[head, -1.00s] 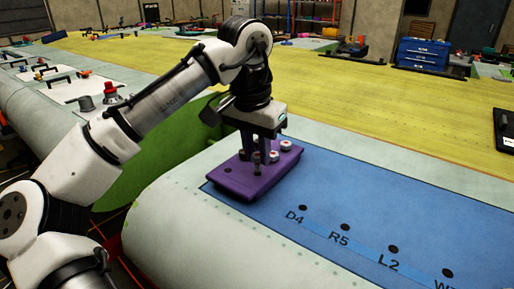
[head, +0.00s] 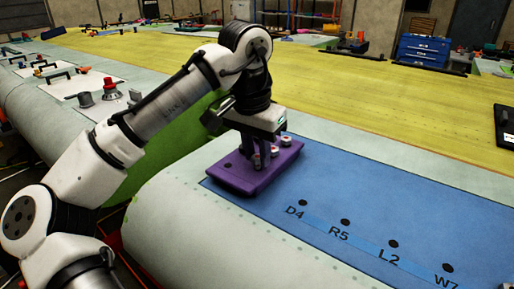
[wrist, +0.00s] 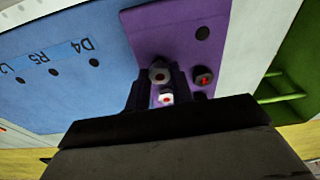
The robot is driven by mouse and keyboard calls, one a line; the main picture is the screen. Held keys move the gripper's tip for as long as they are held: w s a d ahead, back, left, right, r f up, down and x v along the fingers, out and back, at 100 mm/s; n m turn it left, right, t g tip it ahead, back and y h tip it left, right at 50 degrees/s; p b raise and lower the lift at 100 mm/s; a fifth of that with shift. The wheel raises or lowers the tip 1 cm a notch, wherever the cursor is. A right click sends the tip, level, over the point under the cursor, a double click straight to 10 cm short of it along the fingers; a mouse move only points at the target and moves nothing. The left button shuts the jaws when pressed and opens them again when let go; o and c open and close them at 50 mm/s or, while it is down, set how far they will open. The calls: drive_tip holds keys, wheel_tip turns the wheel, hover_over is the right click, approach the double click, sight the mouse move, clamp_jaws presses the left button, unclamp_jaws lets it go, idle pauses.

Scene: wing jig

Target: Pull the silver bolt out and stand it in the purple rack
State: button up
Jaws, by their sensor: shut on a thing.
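My gripper (head: 254,164) is directly above the purple rack (head: 222,180), fingers pointing down. In the wrist view, the silver bolt (wrist: 160,75) is between the two fingers, with its grey head showing, and the gripper is shut on it. The bolt is upright and low at the rack; whether its shank is fully seated in a hole is hidden. Two bolts with red-marked heads stand in the rack close by: one (wrist: 166,98) right beside the held bolt, the other (wrist: 203,76) just outside the right finger.
The rack has an empty hole (wrist: 203,33) near one end. The blue panel (head: 350,205) has a row of dark open holes labelled D4, R5, L2 and W7. The pale green wing surface (head: 175,215) in front of the rack is clear.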

drive_tip(key=shift+f, duration=0.45)
drive_tip(key=o, duration=1)
drive_tip(key=shift+o, duration=0.2)
wheel_tip(320, 180, up, 14)
drive_tip(key=s+a, duration=0.1)
drive_tip(key=shift+s+f, duration=0.15)
drive_tip(key=shift+s, duration=0.2)
drive_tip(key=shift+a, duration=0.1)
